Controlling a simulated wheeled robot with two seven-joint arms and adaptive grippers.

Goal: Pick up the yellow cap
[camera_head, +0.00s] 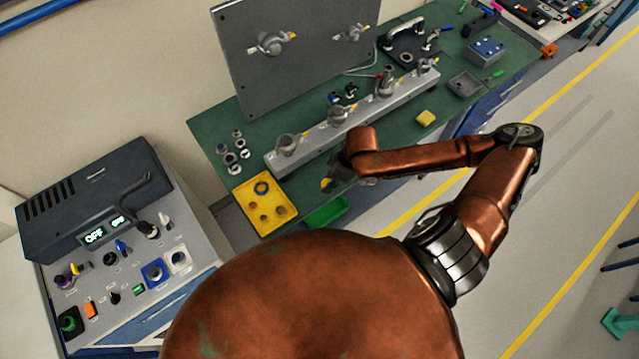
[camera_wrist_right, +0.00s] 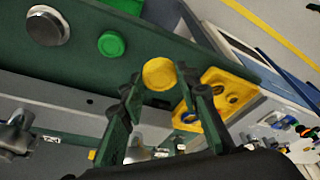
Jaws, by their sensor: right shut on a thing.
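The yellow cap (camera_wrist_right: 159,74) is a round disc between the fingertips of my right gripper (camera_wrist_right: 160,88) in the right wrist view. The fingers are shut on its sides, and the dark green bench top lies behind it. In the head view my right gripper (camera_head: 333,182) is over the bench's front part, in front of the grey rail. My arm partly covers it there, and I cannot make out the cap clearly. My left gripper is not in view.
A yellow tray (camera_head: 282,213) with round recesses lies left of the gripper. A grey rail (camera_head: 318,140) carries several metal fittings. A green bin (camera_head: 327,212) is at the bench's front edge. A green cap (camera_wrist_right: 111,44) is close by. A console (camera_head: 128,262) stands left.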

